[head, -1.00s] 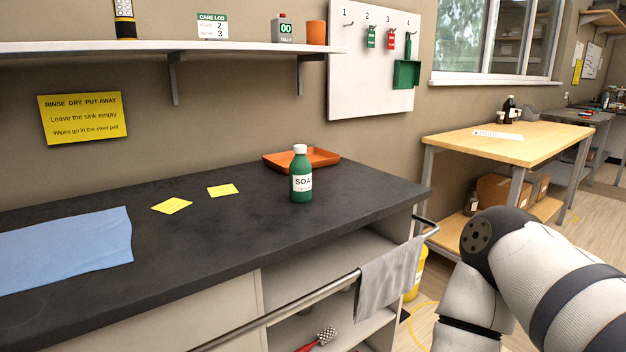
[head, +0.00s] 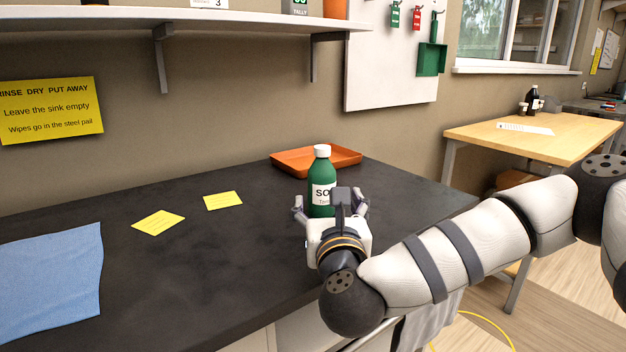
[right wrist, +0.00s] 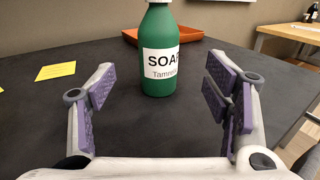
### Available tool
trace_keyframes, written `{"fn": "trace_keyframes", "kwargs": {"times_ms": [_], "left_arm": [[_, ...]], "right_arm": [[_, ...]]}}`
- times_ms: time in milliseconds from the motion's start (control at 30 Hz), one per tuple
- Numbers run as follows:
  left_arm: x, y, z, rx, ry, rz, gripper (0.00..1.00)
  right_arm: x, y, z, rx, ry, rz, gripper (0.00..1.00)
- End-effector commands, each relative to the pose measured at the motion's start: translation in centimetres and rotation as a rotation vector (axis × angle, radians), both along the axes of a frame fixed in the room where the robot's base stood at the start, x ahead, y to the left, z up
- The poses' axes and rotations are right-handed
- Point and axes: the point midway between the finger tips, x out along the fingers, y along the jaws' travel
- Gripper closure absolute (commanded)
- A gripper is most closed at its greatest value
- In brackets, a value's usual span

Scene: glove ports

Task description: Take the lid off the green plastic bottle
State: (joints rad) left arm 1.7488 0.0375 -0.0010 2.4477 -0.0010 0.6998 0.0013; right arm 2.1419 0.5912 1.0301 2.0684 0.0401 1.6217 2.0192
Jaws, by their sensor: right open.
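The green plastic bottle (head: 321,174) stands upright on the dark counter, with a white label reading SOAP. Its white lid (head: 322,151) is on top. My right gripper (head: 331,205) is in front of the bottle, low over the counter, partly covering the bottle's lower part. In the right wrist view the right gripper (right wrist: 165,92) is open and empty, purple pads apart. My left gripper is not in view.
An orange tray (head: 285,163) lies behind the bottle. Yellow notes (head: 158,222) and a blue cloth (head: 50,275) lie on the counter (head: 200,270) to the left. A shelf (head: 230,22) overhangs the back. The counter between cloth and bottle is mostly clear.

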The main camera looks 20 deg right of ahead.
Motion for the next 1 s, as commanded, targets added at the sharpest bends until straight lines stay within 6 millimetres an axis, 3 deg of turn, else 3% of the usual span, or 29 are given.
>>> {"fn": "trace_keyframes", "kwargs": {"times_ms": [200,600,867,1000], "left_arm": [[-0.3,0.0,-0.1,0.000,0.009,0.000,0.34],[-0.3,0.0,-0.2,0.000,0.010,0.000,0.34],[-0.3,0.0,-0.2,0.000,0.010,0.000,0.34],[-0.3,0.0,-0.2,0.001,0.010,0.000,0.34]], "right_arm": [[4.6,-1.0,-0.1,-0.004,0.002,-0.003,0.29],[10.8,-1.9,0.3,-0.003,0.002,-0.001,0.29],[11.4,-2.1,0.4,-0.003,0.002,0.001,0.29],[11.3,-2.1,0.4,-0.003,0.002,0.001,0.58]]}}
